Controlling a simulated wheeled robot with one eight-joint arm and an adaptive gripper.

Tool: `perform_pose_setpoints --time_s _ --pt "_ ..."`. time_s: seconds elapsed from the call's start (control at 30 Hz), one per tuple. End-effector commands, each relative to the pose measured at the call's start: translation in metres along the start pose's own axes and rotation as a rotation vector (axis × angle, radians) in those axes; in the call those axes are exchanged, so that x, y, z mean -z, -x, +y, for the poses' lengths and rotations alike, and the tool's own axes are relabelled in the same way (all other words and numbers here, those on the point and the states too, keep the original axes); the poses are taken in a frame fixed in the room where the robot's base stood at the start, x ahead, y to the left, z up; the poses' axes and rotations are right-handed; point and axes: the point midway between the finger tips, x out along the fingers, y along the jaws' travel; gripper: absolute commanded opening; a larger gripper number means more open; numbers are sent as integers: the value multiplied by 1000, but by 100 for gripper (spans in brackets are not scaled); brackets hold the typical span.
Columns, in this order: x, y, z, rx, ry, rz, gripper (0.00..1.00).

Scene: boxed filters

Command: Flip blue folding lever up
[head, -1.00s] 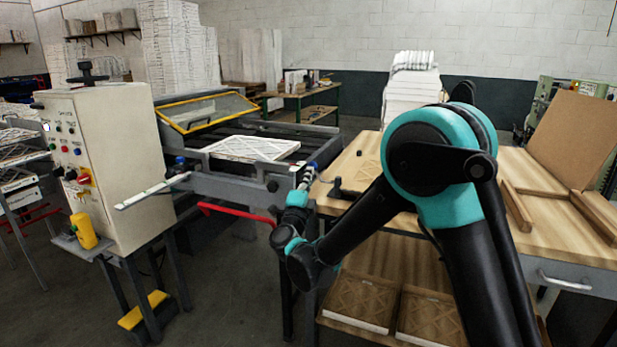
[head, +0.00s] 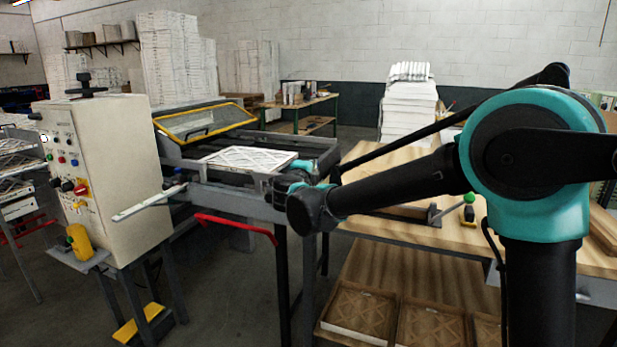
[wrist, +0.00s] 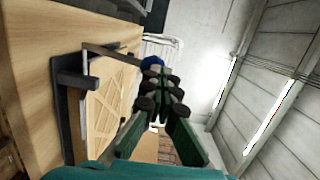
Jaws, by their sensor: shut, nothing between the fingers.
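A blue rounded knob (wrist: 152,62), which looks like part of the blue folding lever, shows in the wrist view just beyond my fingertips. My gripper (wrist: 160,82) is shut and empty. Its fingers partly cover the knob, and I cannot tell whether they touch it. The rest of the lever is hidden or unclear. In the head view my gripper (head: 298,170) is at the right front corner of the machine frame (head: 225,200), mostly hidden by my wrist.
A white lattice filter (head: 250,157) lies on the machine, below a yellow-edged tilted panel (head: 205,122). A control cabinet (head: 105,160) stands left. A red bar (head: 235,225) runs along the machine's front. A wooden table (head: 480,238) stands right, with boxed filters (head: 360,310) beneath.

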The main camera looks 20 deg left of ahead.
Motion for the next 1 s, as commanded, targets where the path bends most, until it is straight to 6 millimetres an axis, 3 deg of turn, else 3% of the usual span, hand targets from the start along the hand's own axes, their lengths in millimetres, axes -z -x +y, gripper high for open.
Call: perform_pose_setpoints --time_s 0.43,1.0 --pt "10 -55 -32 -374 -56 4 0" --pt "20 -131 -35 -365 -54 3 0"
